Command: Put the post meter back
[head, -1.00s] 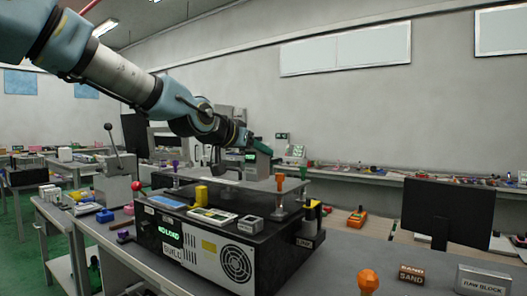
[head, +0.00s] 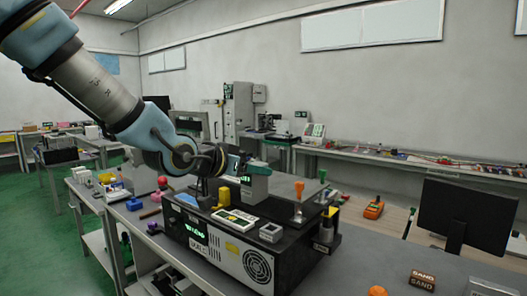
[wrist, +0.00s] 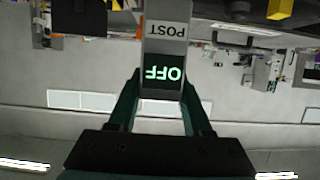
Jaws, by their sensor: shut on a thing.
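The post meter (wrist: 165,45) is a grey block marked POST with a green OFF display. In the wrist view it sits between the two fingers of my gripper (wrist: 160,105), with its lettering upside down. In the head view my gripper (head: 236,170) is shut on the meter (head: 258,183), which is over the black machine (head: 300,240) on the bench. Whether the meter's lower end touches the machine's top is unclear. The machine has a lit green display, too small to read surely, and a round fan grille.
An orange-knobbed post (head: 298,190) and a green-knobbed one (head: 322,177) stand right of the meter. A flat panel with a screen (head: 235,220) and a small grey block (head: 271,232) lie on the machine's front. A black monitor (head: 468,210) stands at right.

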